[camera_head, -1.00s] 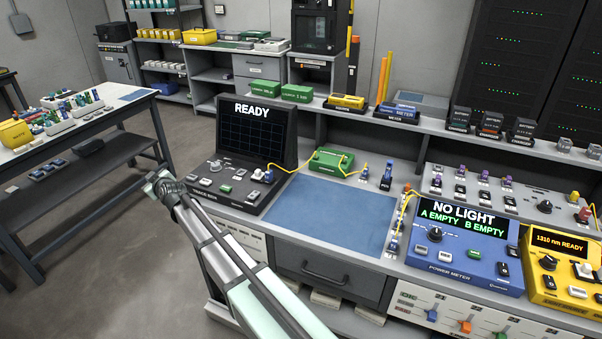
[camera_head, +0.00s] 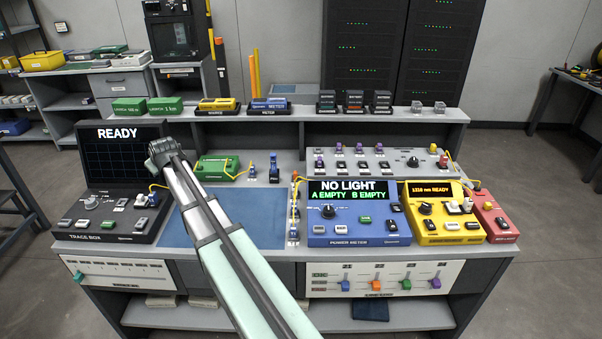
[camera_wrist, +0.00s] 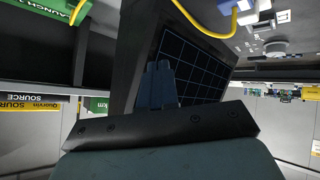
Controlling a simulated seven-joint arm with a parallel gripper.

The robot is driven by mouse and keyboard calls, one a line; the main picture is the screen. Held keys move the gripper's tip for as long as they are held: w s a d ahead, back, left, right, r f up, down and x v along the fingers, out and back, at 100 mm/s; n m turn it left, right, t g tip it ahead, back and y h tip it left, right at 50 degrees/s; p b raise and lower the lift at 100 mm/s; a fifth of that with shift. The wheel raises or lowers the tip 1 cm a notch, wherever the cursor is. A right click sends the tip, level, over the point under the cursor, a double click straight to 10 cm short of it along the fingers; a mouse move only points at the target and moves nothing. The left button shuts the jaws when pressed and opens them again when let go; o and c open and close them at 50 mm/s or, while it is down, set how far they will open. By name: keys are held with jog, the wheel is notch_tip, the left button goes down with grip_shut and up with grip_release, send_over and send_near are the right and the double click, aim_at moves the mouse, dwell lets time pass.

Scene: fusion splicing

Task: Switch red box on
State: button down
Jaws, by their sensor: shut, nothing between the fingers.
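The red box (camera_head: 491,217) stands at the right end of the bench, just right of the yellow box (camera_head: 440,211). It has a dark switch or button on its sloped top and a yellow cable at its back; whether it is on is too small to tell. My gripper (camera_head: 164,152) is far to its left, in front of the READY screen of the trace box (camera_head: 117,228). In the wrist view, my gripper's fingers (camera_wrist: 157,85) are together and empty, with the trace box screen (camera_wrist: 200,62) behind them. The red box is not in the wrist view.
The blue power meter (camera_head: 355,232) reads NO LIGHT and stands left of the yellow box. A green box (camera_head: 215,167) with a yellow cable and a bare blue mat (camera_head: 262,218) lie mid-bench. A grey panel (camera_head: 385,165) with several connectors stands behind the meter.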

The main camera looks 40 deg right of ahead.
jog(key=s+d+r+m+g+h, duration=0.3)
jog(key=s+d+m+g, duration=0.1)
jog(key=s+d, duration=1.05)
jog(key=s+d+r+m+g+h, duration=0.25)
jog(key=s+d+m, duration=0.25)
jog(key=s+d, duration=0.95)
jog(key=s+d+r+m+g+y, duration=0.1)
jog(key=s+d+r+m+g, duration=0.25)
jog(key=s, duration=0.75)
jog(key=s+d+r+m+g, duration=0.15)
jog(key=s+d+m, duration=0.25)
jog(key=s+d, duration=0.45)
jog(key=s+d+r+m+g+y, duration=0.1)
jog(key=s+d+r+m+g, duration=0.2)
jog(key=s, duration=1)
jog(key=s+d+f+m, duration=0.2)
jog(key=s+d+m, duration=0.1)
jog(key=s+d, duration=0.3)
jog(key=s+d+f+m+t+y, duration=0.1)
jog(key=s+d+f+m, duration=0.2)
jog(key=s+d, duration=0.4)
jog(key=s+d+f+m+t+y, duration=0.1)
jog(key=s+d+m, duration=0.3)
jog(key=s, duration=0.8)
jog(key=d+f, duration=0.1)
jog(key=d, duration=0.1)
jog(key=shift+s+d+f, duration=0.2)
jog(key=shift+d+f, duration=0.05)
jog(key=shift+d, duration=0.05)
jog(key=shift+f, duration=0.15)
